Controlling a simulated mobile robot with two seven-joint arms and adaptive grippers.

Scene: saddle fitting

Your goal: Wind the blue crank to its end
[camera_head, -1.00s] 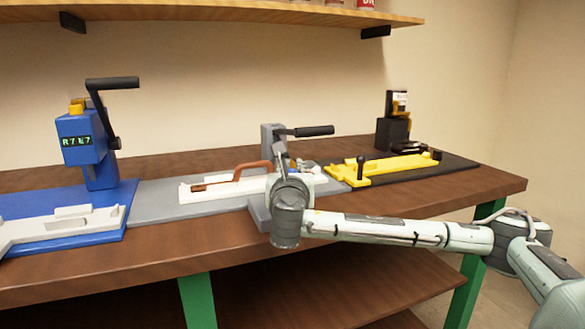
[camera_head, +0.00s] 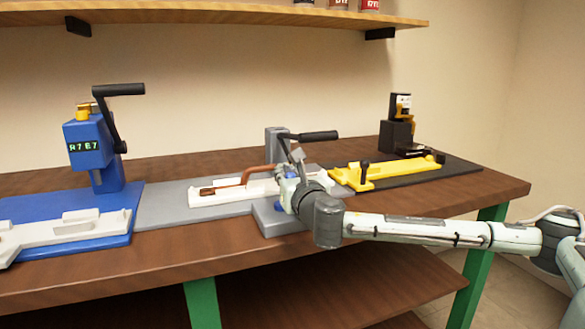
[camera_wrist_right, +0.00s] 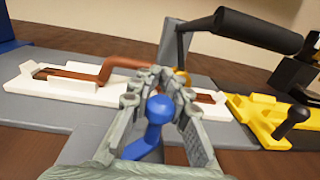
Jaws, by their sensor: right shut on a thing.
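The blue crank (camera_wrist_right: 157,108) shows in the right wrist view as a small round knob on a bent blue arm. My right gripper (camera_wrist_right: 162,80) has its grey fingers on both sides of the knob and is shut on it. In the head view the right gripper (camera_head: 297,178) is at the grey fixture (camera_head: 272,219), and a little of the blue crank (camera_head: 283,196) shows beside it. The rest of the crank is hidden by the gripper and wrist. My left gripper is not in view.
A black-handled lever (camera_head: 318,136) stands just behind the right gripper. A white jig (camera_head: 225,197) with a brown bent part (camera_head: 258,170) lies to the left. A yellow fixture (camera_head: 385,172) is at right, a blue press (camera_head: 90,145) at far left. The front table strip is clear.

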